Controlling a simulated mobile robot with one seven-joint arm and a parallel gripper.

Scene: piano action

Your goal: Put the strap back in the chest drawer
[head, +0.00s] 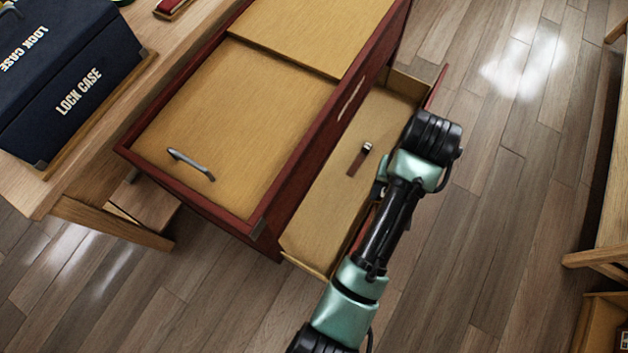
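The chest (190,195) has a dark red frame and a tan top with a grey handle. Its drawer (322,205) is pulled out on the right side, with a tan floor and a dark red front. A short brown strap (356,164) with a metal buckle end shows over the drawer floor and seems to lie on it. My gripper (380,188) is mostly hidden by my wrist, above the drawer's right edge, just right of the strap. Its fingertips cannot be made out, and a small gap seems to separate it from the strap.
A dark blue lock case (75,85) stands on the wooden table (165,60) at the left. A small red item (172,8) lies at the table's back. Wooden furniture (605,240) stands at the right edge. The floor between is clear.

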